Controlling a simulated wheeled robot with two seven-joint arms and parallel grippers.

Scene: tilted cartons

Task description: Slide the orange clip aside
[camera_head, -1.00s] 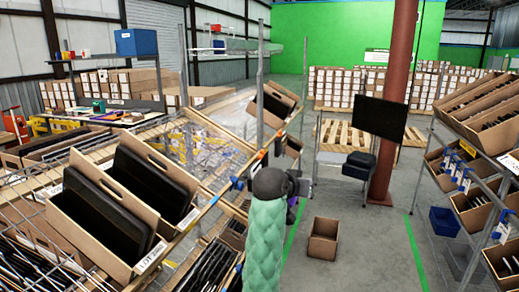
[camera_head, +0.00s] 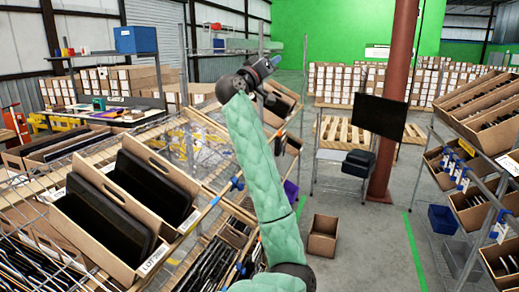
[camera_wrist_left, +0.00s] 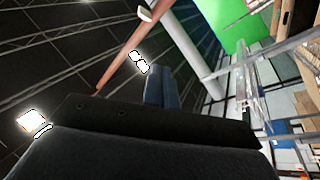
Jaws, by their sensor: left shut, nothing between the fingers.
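My left gripper (camera_head: 264,70) is raised at the upper middle of the head view, in front of the far end of the rack, at the end of my green padded arm. It is shut and empty. Its dark body and blue-grey fingers (camera_wrist_left: 157,86) fill the lower middle of the left wrist view, which looks up towards the ceiling. I cannot make out the orange clip for certain in either view now; my arm covers part of the rack's front rail. My right gripper is in neither view.
A slanted rack at left holds tilted cartons (camera_head: 93,222) with black items. Blue clips (camera_head: 237,184) sit on its front rail. Another rack of cartons (camera_head: 478,112) stands at right. An empty carton (camera_head: 323,236) lies on the floor between them, with free floor around it.

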